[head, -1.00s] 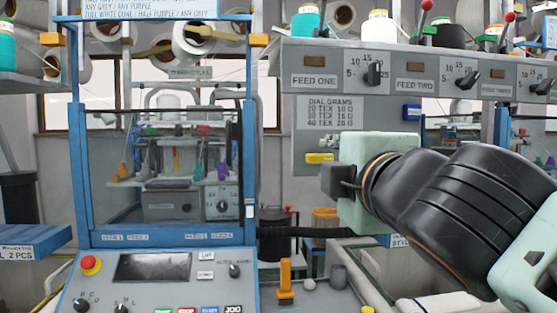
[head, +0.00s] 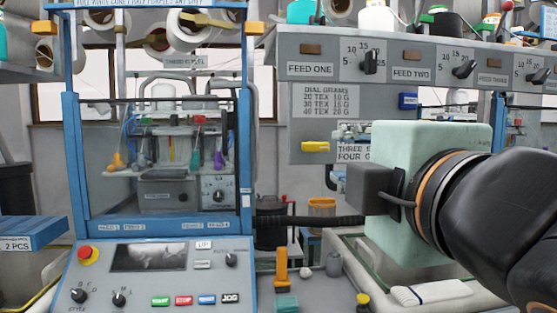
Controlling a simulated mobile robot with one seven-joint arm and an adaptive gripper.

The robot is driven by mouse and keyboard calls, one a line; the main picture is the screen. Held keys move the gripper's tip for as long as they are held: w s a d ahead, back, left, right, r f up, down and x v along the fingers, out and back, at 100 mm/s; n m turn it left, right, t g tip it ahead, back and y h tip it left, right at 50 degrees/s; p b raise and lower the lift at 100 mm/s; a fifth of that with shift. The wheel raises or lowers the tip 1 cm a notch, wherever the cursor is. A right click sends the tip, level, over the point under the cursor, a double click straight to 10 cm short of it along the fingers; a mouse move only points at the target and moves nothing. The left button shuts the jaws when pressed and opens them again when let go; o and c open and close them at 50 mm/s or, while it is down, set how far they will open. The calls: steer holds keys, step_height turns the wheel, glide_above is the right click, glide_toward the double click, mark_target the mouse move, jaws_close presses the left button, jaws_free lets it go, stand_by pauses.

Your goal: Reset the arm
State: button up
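My arm comes in from the right edge in the head view, with black ribbed links and an orange-brown ring. Its pale green end block (head: 415,185) stands in front of the dial panel, with a dark grey box and a short cable on its left side. No fingers of my gripper show; they are out of sight, so I cannot see whether it holds anything.
A blue-framed machine (head: 165,160) with a clear guard stands left, its control panel (head: 150,275) in front. The grey feed panel (head: 415,70) with knobs and yarn cones above spans the upper right. An orange upright piece (head: 281,268) and a white cloth (head: 430,293) lie below.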

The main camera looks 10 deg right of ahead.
step_height(320, 180, down, 22)
steer(key=w+d+m+g+h, duration=0.2)
steer(key=m+g, duration=0.5)
steer(key=m, duration=0.3)
steer(key=s+a+f+m+g+y, duration=0.1)
steer(key=s+f+m+g, duration=0.25)
steer(key=f, duration=0.35)
steer(key=s+a+f+m+g+y, duration=0.1)
steer(key=s+a+f+m+g, duration=0.15)
steer(key=f+m, duration=0.4)
step_height(320, 180, up, 19)
steer(key=d+n+p, duration=0.1)
steer(key=n+p, duration=0.1)
steer(key=p, duration=1.7)
steer(key=shift+r+t, duration=0.2)
steer(key=shift+t, duration=0.1)
